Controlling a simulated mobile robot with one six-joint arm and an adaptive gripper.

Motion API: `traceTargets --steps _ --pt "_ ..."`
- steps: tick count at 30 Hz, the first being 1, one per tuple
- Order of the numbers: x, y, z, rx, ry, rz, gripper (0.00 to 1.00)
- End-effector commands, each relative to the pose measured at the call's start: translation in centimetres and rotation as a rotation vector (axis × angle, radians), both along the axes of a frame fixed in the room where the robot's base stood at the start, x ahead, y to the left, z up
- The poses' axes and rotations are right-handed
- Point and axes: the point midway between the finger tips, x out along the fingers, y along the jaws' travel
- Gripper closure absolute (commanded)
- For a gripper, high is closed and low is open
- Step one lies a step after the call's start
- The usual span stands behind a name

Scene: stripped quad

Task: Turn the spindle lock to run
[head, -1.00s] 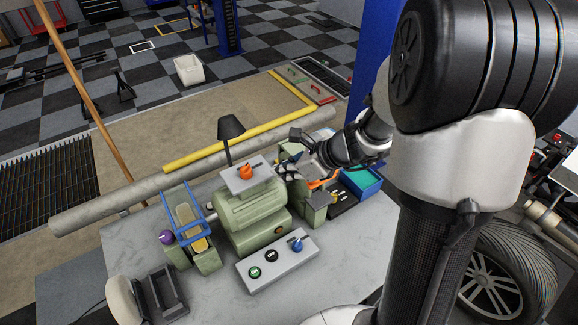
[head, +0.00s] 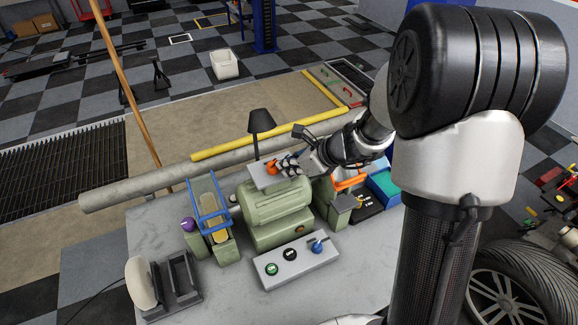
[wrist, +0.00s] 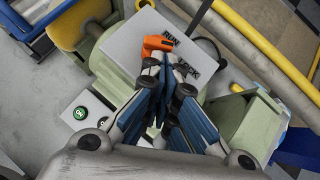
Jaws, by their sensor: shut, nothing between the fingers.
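The spindle lock is an orange knob (head: 271,168) on a light grey plate (head: 262,184) above the green machine body (head: 275,203). The wrist view shows the knob (wrist: 156,44) and black lettering on the plate (wrist: 125,43), which reads like RUN and LOCK. One orange arm of the knob points toward the RUN lettering. My gripper (head: 282,166) is shut and empty, just right of the knob. In the wrist view, my gripper's fingertips (wrist: 165,75) are right at the knob and cover part of it. I cannot tell whether they touch.
A black lamp (head: 261,122) rises behind the plate. A grey panel (head: 292,262) with green and black buttons and a blue switch lies in front. A blue-framed guard (head: 208,207) stands left, and a blue bin (head: 384,186) right. The front benchtop is mostly clear.

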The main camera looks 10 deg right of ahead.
Motion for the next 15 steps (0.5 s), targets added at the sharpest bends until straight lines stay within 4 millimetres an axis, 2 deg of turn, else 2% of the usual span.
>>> traceTargets --steps 15 --pt "0.79 0.15 0.16 0.001 -0.001 0.093 1.0"
